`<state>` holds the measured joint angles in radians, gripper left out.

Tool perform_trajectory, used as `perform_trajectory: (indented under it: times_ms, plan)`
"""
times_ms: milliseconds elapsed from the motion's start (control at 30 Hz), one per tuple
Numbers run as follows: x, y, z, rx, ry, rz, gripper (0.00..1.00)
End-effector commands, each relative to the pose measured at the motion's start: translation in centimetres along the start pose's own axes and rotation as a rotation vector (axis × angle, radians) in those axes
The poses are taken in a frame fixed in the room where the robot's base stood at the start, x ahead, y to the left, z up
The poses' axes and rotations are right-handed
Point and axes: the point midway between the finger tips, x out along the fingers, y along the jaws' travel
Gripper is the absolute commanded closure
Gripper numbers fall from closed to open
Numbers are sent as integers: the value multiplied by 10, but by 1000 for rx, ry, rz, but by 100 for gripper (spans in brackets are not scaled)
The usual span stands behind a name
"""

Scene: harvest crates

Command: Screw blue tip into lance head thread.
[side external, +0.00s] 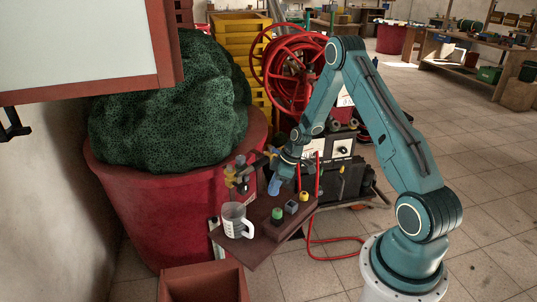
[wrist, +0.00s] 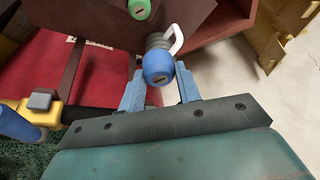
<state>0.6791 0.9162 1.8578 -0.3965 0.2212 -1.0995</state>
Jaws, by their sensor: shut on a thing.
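The blue tip (wrist: 158,68) is round with a dark slot in its face. My gripper (wrist: 160,76) is shut on it, with one blue finger at each side. In the side view my gripper (side external: 274,186) points down over the brown table, and its fingers and the tip merge in blue. In the wrist view a grey ribbed piece (wrist: 157,42) shows directly behind the tip; I cannot tell whether they touch. A fixture with yellow and dark parts (side external: 240,174), perhaps holding the lance head, stands left of my gripper. I cannot make out its thread.
A white mug (side external: 236,222) stands on the brown table (side external: 250,250). A green tip (side external: 278,214), a grey one (side external: 291,207) and a yellow one (side external: 304,197) stand along the right side. A large red tub (side external: 135,205) is close behind. A red hose (side external: 312,235) hangs at the right.

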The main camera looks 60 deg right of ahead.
Motion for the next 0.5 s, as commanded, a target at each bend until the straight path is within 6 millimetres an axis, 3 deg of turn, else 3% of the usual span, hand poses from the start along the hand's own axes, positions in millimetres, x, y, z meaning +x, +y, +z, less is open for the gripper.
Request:
perform_trajectory:
  times_ms: [33, 200, 500]
  plan:
    - [-7, 6, -19, -5, 2, 5, 88]
    - [-31, 16, -73, 8, -1, 7, 88]
    - [-78, 16, -161, 35, -8, 21, 88]
